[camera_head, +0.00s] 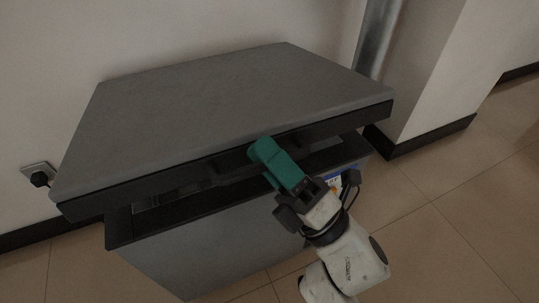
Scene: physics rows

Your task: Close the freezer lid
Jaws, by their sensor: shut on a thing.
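The freezer (190,262) is a grey chest with a dark rim, standing by the wall. Its grey lid (225,95) is tilted slightly open, with a dark gap between the lid's front edge and the rim. My gripper (262,150) has green fingers and reaches from the lower right to the middle of the lid's front edge. It is shut at the lid's dark front edge, by what looks like the handle (235,162). The fingertips partly hide that spot. The inside of the freezer is mostly hidden.
A wall outlet with a black plug (40,178) is at the left. A metal pipe (377,38) and a pale wall corner (425,70) stand close to the freezer's right side. The tiled floor (460,215) at the right is clear.

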